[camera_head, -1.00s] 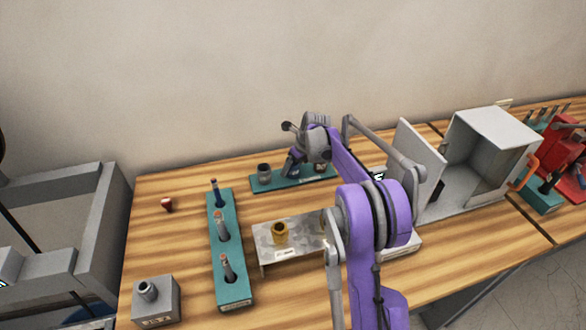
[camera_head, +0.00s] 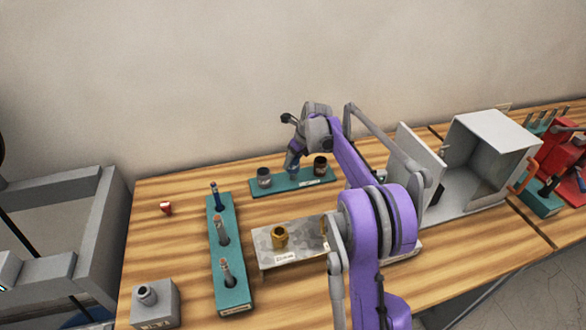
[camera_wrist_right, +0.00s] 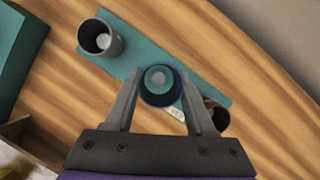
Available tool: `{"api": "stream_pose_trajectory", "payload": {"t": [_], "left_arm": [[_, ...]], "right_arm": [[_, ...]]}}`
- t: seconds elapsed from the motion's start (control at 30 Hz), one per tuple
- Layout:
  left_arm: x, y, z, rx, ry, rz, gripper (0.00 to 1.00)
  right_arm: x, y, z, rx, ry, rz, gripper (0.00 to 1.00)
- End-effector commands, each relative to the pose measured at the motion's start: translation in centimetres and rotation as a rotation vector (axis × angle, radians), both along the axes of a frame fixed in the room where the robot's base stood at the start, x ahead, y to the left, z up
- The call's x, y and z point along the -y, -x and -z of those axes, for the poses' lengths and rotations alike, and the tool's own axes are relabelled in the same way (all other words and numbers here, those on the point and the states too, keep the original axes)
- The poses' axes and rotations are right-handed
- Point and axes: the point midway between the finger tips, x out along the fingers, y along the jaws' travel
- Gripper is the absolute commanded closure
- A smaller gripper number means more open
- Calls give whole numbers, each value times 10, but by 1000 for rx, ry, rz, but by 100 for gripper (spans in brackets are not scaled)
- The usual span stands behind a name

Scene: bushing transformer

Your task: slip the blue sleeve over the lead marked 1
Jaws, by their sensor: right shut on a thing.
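The blue sleeve (camera_wrist_right: 160,98) shows in the right wrist view as a blue ring between my right gripper's fingers. My right gripper (camera_head: 293,170) is shut on it, at the teal strip (camera_head: 287,188) at the back of the table. I cannot tell whether the sleeve is clear of the strip. A grey sleeve (camera_head: 264,177) and a brown sleeve (camera_head: 320,166) stand on this strip on either side. Several upright leads (camera_head: 222,232) stand in a long teal block (camera_head: 228,290) at the left; the rear one (camera_head: 216,196) has a dark blue lower part. Their marks are unreadable. My left gripper is out of view.
A metal stand (camera_head: 262,253) with a brass nut-like piece (camera_head: 280,238) lies between the teal block and my arm. A grey block (camera_head: 158,315) and a small red piece (camera_head: 166,209) are at the left. An open grey cabinet (camera_head: 490,150) stands right. Bare wood separates block and strip.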

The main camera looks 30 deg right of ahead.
Motion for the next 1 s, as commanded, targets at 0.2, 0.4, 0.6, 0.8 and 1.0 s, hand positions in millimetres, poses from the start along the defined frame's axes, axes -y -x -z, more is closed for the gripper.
{"api": "stream_pose_trajectory", "payload": {"t": [0.2,0.4,0.6,0.8,1.0], "left_arm": [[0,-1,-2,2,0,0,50],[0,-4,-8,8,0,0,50],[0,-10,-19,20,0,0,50],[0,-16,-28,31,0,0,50],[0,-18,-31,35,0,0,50]], "right_arm": [[0,0,-42,1,0,0,96],[0,-1,-65,2,0,0,96],[0,-1,-83,3,0,0,96],[0,-1,-99,3,0,0,96],[0,0,-104,1,0,0,96]]}}
